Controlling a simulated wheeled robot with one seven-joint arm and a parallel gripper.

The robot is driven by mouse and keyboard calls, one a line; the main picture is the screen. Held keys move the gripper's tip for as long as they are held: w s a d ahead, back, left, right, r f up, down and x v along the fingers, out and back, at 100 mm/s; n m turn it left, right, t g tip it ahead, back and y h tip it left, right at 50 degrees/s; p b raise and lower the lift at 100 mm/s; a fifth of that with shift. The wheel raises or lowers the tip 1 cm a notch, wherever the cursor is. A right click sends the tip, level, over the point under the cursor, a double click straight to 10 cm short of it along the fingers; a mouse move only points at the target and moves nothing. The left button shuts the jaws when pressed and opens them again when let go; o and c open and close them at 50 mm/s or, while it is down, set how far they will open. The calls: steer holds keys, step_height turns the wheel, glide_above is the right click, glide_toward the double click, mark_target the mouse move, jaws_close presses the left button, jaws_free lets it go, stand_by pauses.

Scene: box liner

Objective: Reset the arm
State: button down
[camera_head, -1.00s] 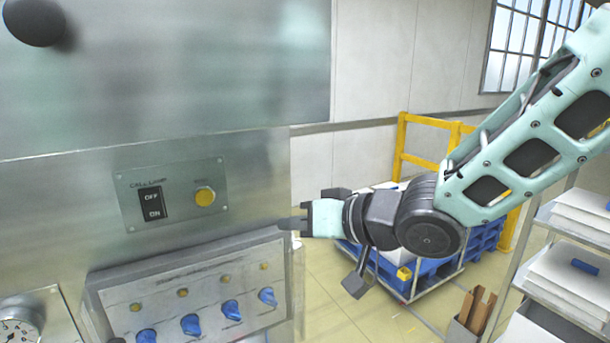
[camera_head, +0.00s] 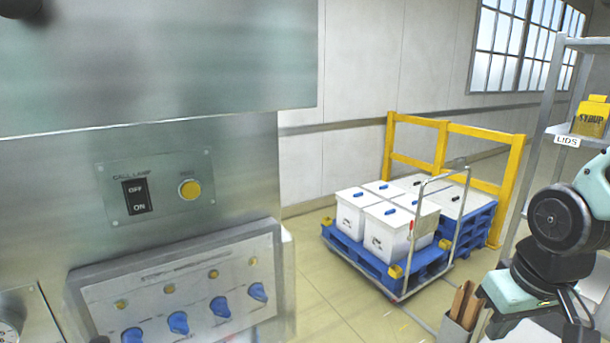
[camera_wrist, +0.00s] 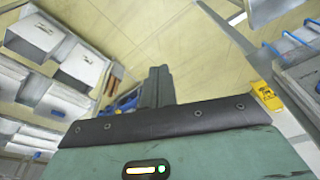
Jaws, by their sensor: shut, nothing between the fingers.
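My arm (camera_head: 560,225) is folded at the lower right of the head view, in front of the shelf rack. The fingers of my gripper (camera_wrist: 160,77) show in the wrist view, shut together with nothing between them. They point out over the pale floor. In the head view the fingertips cannot be made out. My gripper is well to the right of the steel machine (camera_head: 240,185) and touches nothing that I can see.
The machine carries a call lamp switch (camera_head: 137,197), a yellow button (camera_head: 190,189) and a sloped panel (camera_head: 185,290) with blue knobs. A blue trolley (camera_head: 365,265) with white boxes stands behind. A yellow rail (camera_head: 443,150) and a shelf rack (camera_head: 550,120) are at right. Floor between is clear.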

steer(key=s+a+f+n+g+b, duration=0.1)
steer(key=s+a+f+n+b, duration=0.2)
steer(key=s+a, duration=0.3)
steer(key=s+a+f+n+g+b, duration=0.1)
steer(key=s+a+f+n+b, duration=0.2)
steer(key=s+a+f+b, duration=0.2)
steer(key=s+a+b, duration=0.1)
steer(key=a, duration=0.2)
steer(key=shift+a+f+n, duration=0.15)
steer(key=shift+a+n, duration=0.05)
steer(key=shift+n, duration=0.1)
